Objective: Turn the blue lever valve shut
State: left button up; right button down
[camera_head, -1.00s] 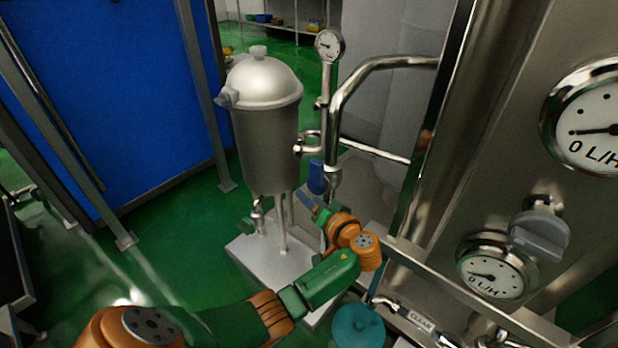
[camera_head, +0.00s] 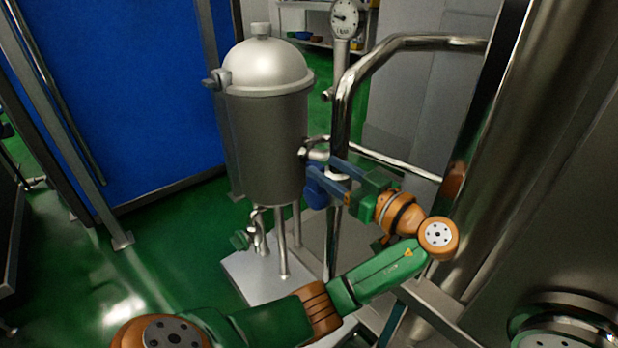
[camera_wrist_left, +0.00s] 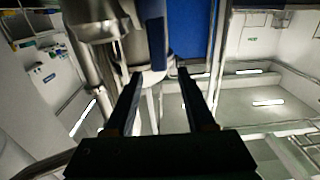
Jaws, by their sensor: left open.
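The blue lever (camera_head: 316,194) hangs below a steel fitting on the pipe, just right of the tank. In the head view it is partly covered by the fingers of my left gripper (camera_head: 323,168). That gripper is open, and its two fingers reach left to the lever and the fitting. In the left wrist view the dark blue lever (camera_wrist_left: 156,42) points along the image's upright between the lines of the open fingers (camera_wrist_left: 160,74), a little beyond their tips. I cannot tell whether a finger touches it. My right gripper is not in view.
The domed steel tank (camera_head: 268,140) stands on a pale base plate (camera_head: 262,284) close left of my gripper. A bent steel pipe (camera_head: 346,95) with a gauge (camera_head: 346,18) rises behind. A large steel panel (camera_head: 560,180) bounds the right. Green floor is clear at left.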

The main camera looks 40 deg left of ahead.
pick_arm(q)
jog(key=a+f+b, duration=0.3)
jog(key=a, duration=0.4)
jog(key=shift+w, duration=0.3)
grip_shut()
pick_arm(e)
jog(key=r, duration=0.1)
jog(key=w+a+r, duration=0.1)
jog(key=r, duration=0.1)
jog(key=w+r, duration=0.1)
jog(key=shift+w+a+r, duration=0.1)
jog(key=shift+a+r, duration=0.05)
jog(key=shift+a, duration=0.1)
pick_arm(q)
jog(key=shift+f, duration=0.1)
dwell(0.5)
